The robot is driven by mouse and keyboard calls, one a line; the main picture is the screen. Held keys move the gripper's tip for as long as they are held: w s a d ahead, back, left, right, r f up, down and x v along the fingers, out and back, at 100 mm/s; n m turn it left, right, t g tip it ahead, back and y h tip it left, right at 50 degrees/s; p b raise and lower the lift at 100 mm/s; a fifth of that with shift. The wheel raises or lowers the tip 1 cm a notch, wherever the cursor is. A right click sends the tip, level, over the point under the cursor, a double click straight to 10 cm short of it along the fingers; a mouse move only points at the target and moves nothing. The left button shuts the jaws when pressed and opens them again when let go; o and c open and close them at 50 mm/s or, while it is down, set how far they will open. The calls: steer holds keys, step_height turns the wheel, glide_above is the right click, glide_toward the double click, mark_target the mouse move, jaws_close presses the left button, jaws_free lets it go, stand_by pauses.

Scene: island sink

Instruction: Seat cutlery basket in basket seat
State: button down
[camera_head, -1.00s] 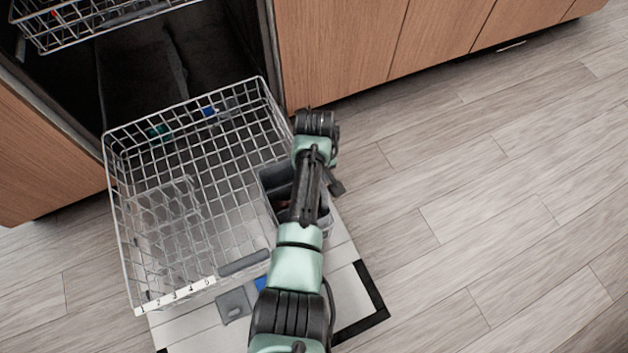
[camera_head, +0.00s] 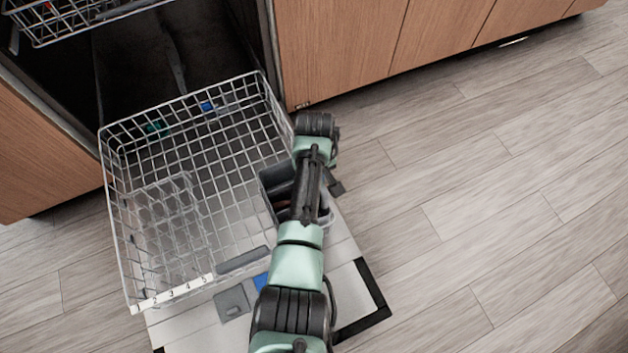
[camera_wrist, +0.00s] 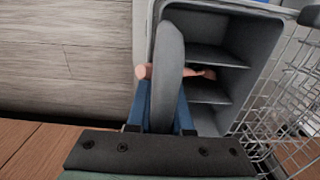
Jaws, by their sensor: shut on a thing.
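The grey cutlery basket (camera_head: 271,181) is at the right side of the lower dish rack, largely hidden under my arm. In the wrist view the basket (camera_wrist: 268,45) shows dividers and open compartments, with a raised rounded handle in front. A paler grey frame (camera_wrist: 145,45), which looks like the basket seat, shows along the basket's left and top edges. Whether the basket is fully down in it I cannot tell.
The wire lower rack (camera_head: 115,215) is pulled out over the open dishwasher door (camera_head: 205,335), with numbers 1 to 5 on its front edge. The upper rack (camera_head: 75,20) is at top left. Open wooden floor (camera_head: 480,190) lies to the right.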

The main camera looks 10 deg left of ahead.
steer(key=shift+f, duration=0.15)
steer(key=c, duration=0.7)
jaws_free()
steer(key=shift+c, duration=0.2)
steer(key=shift+f, duration=0.1)
step_height(320, 180, up, 13)
steer(key=p, duration=0.7)
